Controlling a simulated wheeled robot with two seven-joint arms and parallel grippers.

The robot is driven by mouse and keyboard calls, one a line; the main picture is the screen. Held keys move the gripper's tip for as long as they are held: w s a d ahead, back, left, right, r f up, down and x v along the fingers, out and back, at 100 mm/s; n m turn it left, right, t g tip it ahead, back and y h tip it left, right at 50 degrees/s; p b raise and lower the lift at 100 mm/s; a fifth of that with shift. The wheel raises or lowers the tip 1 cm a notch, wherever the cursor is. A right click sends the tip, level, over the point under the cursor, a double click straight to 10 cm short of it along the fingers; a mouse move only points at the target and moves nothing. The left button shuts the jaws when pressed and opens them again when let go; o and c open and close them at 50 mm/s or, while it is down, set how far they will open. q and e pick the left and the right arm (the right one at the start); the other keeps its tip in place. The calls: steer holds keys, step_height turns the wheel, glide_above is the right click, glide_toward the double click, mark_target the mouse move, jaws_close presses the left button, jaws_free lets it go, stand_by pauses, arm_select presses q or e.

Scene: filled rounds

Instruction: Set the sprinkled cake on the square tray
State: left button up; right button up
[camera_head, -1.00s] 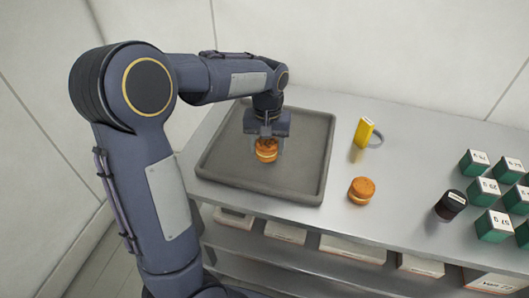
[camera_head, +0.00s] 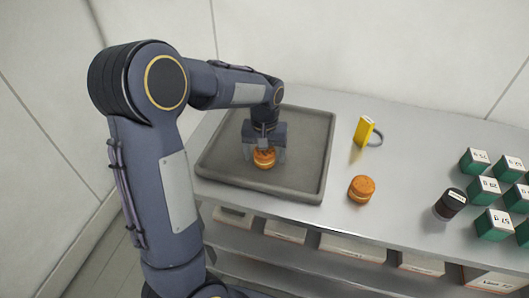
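The sprinkled cake (camera_head: 264,160), a small round orange-brown cake with darker bits on top, sits upright on the square tray (camera_head: 311,187). The tray is dark grey with a raised rim and lies at the left end of the metal table. My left gripper (camera_head: 265,156) points down over the cake. Its fingers stand apart on either side of the cake, with a small gap showing, and its body hides part of the cake's top. My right gripper is out of view.
A second, plain orange cake (camera_head: 361,189) stands on the table right of the tray. A yellow object with a grey ring (camera_head: 364,131) stands behind it. A dark jar (camera_head: 450,204) and several green numbered blocks (camera_head: 484,190) are at the right. The tray's right part is bare.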

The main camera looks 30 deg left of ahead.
arm_select(q)
step_height(320, 180, up, 12)
steer(key=s+d+f+m+t+h, duration=0.1)
steer(key=s+d+t+h, duration=0.1)
steer(key=s, duration=0.9)
steer(key=s+d+f+m+t+h, duration=0.1)
steer(key=s+d, duration=0.4)
steer(key=s, duration=0.6)
steer(key=f+m+t, duration=0.1)
steer(key=t, duration=0.1)
steer(key=shift+d+t+h+p, duration=0.2)
steer(key=shift+t+h+p, duration=0.1)
steer(key=shift+h+p, duration=0.1)
steer(key=shift+s+f, duration=0.1)
